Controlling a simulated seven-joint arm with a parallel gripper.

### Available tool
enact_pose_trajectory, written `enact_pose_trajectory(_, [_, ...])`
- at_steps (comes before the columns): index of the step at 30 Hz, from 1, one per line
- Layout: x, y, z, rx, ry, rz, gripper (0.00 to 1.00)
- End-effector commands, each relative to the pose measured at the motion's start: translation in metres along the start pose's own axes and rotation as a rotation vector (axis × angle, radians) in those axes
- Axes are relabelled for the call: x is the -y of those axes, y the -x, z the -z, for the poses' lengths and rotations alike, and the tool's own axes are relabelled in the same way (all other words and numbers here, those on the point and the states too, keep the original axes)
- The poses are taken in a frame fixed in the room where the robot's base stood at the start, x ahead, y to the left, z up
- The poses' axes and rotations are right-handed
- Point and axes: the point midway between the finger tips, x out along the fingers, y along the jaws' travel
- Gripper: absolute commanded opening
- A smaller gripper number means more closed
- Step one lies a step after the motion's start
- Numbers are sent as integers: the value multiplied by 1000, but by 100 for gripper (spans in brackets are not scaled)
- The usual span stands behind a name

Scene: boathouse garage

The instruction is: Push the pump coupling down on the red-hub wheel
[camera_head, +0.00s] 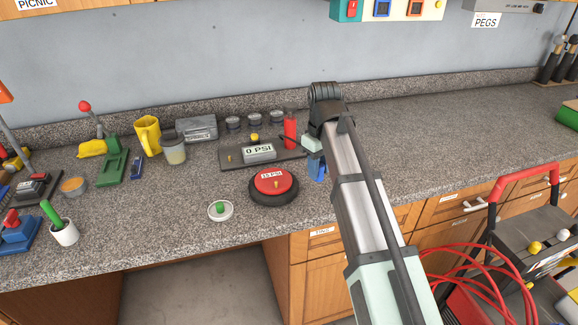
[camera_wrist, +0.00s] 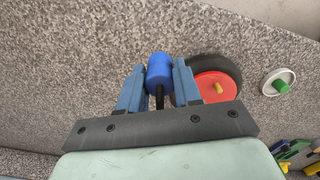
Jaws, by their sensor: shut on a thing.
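The red-hub wheel (camera_head: 262,195) lies flat on the counter, a black tyre around a red hub with a PSI label and a short brass valve stem. It also shows in the wrist view (camera_wrist: 205,90), right of the fingers. My gripper (camera_head: 317,166) is to the right of the wheel, beyond its rim. In the wrist view, its blue fingers are shut on the pump coupling (camera_wrist: 160,70), a blue cylinder with a black stem or hose below. The coupling is apart from the valve stem. Its lower end is hidden.
A dark pump base (camera_head: 236,156) with a 0 PSI gauge (camera_head: 259,152) and a red cylinder (camera_head: 290,132) stands behind the wheel. A white dish with a green knob (camera_head: 220,209) lies left of it.

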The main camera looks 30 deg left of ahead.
Motion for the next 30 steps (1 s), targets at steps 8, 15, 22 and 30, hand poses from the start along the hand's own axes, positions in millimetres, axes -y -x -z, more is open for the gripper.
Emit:
enact_pose_trajectory(8, [-70, 0, -65, -2, -254, 1, 3])
enact_pose_trajectory(15, [-122, 0, -121, -4, -421, 1, 3])
enact_pose_trajectory(22, [-164, 0, -176, -7, -553, 1, 3])
enact_pose_trajectory(30, [-189, 0, -214, -8, -633, 1, 3])
